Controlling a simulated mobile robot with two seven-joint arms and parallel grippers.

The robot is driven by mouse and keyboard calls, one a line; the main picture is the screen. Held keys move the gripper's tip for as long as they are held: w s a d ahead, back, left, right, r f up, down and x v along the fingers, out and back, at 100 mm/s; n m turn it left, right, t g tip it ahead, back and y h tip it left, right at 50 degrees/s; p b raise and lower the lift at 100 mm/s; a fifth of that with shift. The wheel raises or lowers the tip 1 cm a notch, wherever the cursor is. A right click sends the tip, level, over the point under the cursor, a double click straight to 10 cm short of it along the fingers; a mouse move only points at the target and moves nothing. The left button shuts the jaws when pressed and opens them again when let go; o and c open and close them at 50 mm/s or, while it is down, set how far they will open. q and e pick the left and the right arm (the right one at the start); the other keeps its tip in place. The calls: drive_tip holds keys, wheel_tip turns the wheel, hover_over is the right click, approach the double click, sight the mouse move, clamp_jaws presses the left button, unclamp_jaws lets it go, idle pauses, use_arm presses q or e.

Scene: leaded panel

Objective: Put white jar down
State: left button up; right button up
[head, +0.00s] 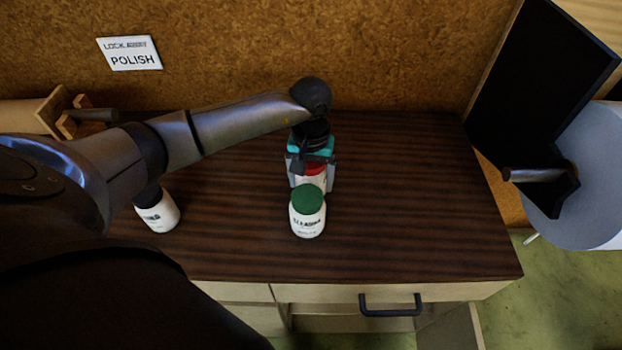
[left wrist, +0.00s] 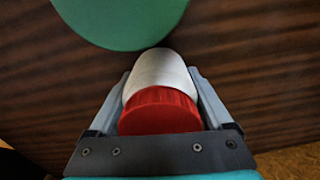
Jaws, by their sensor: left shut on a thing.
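My left gripper (head: 313,177) is shut on a white jar with a red lid (head: 313,168). In the left wrist view the jar's white body (left wrist: 160,72) sits between the two fingers, its red lid (left wrist: 160,112) towards the palm. A second white jar with a green lid (head: 308,213) stands upright just in front of the gripper and partly hides the held jar. Its green lid (left wrist: 120,18) also shows in the left wrist view. I cannot tell whether the held jar touches the desk. My right gripper is not in view.
Another white jar (head: 160,215) stands at the left of the dark wooden desk (head: 410,200), partly behind my arm. The desk is clear to the right. A sign reading POLISH (head: 129,53) is on the cork wall. A drawer handle (head: 390,305) is at the front.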

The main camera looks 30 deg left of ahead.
use_arm(q)
drive_tip(key=shift+f, duration=0.15)
drive_tip(key=o, duration=1.5)
drive_tip(key=shift+o, duration=0.2)
